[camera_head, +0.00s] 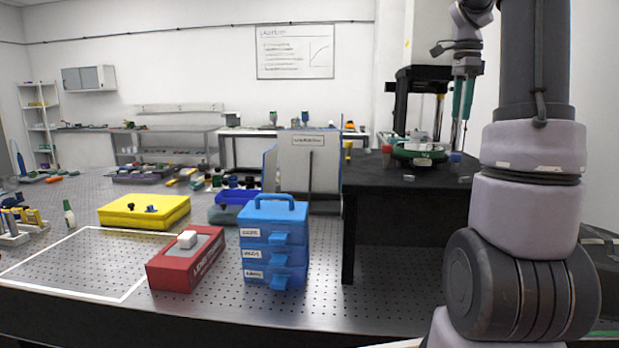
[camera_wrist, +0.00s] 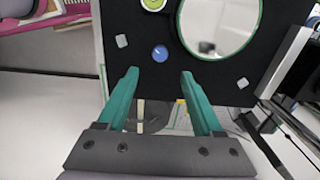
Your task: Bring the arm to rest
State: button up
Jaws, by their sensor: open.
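My gripper (camera_head: 463,98) is raised at the upper right in the head view, its teal fingers pointing down over the black table (camera_head: 365,178). In the wrist view its two teal fingers (camera_wrist: 160,72) are spread apart with nothing between them. My arm rises along the right side of the head view. A round green-rimmed plate (camera_head: 418,156) lies on the black table near the fingers; it shows in the wrist view (camera_wrist: 218,25) with a shiny face. A small blue knob (camera_wrist: 160,53) lies beyond the fingertips.
A black-framed instrument (camera_head: 400,98) stands behind the plate. A red cap (camera_head: 387,156) and a blue cap (camera_head: 455,157) are near it. On the perforated bench are a blue drawer box (camera_head: 274,235), a red box (camera_head: 187,265) and a yellow case (camera_head: 145,212). The white-outlined area (camera_head: 85,262) is bare.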

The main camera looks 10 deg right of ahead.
jog(key=s+a+f+n+t+y, duration=0.1)
jog(key=s+a+f+n+t, duration=0.1)
jog(key=s+a+n, duration=0.6)
jog(key=s+a+f+n+t+y, duration=0.1)
jog(key=s+a+n+t, duration=0.4)
jog(key=a, duration=1.2)
jog(key=s+f+n, duration=0.1)
jog(key=s+n, duration=0.2)
jog(key=s, duration=0.2)
jog(key=shift+a+n, duration=0.15)
jog(key=shift+n, duration=0.15)
jog(key=shift+f, duration=0.1)
